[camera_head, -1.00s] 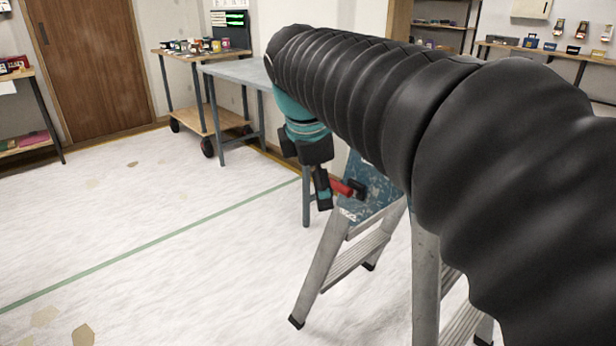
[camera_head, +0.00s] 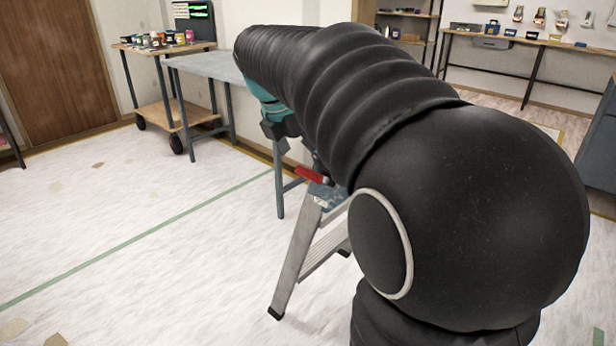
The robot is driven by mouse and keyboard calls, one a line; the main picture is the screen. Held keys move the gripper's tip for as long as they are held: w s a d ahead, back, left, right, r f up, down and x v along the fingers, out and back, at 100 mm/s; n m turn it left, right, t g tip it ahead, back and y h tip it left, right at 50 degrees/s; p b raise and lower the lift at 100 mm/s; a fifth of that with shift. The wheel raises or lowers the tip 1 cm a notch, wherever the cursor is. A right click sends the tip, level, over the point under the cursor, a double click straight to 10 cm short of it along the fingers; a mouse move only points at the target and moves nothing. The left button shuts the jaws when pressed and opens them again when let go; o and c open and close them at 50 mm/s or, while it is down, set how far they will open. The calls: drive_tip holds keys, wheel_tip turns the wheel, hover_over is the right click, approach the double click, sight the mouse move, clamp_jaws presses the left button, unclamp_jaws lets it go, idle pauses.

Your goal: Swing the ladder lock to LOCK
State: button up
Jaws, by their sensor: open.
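The ladder lock's red lever (camera_head: 309,175) shows at the top of the stepladder (camera_head: 297,262), left of my arm. The lever lies tilted, its red end to the upper left. The ladder has silver legs and a worn blue top plate (camera_head: 327,194). My gripper (camera_head: 318,163) hangs below its teal wrist, close above and behind the lever. It is open, and its fingers are mostly hidden by my black arm. I cannot tell whether a finger touches the lever. The lock's labels and much of the ladder's right side are hidden.
A grey table (camera_head: 205,70) stands behind the ladder. A wooden cart (camera_head: 170,115) with paint cans is further left. A workbench (camera_head: 550,45) lines the back right. The pale floor at left is clear, crossed by a green line (camera_head: 150,238).

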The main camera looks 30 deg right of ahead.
sight(307, 172)
drive_tip(key=x, duration=0.6)
drive_tip(key=shift+f+b, duration=0.1)
drive_tip(key=shift+b, duration=0.2)
drive_tip(key=c, duration=1.2)
drive_tip(key=shift+o, duration=0.2)
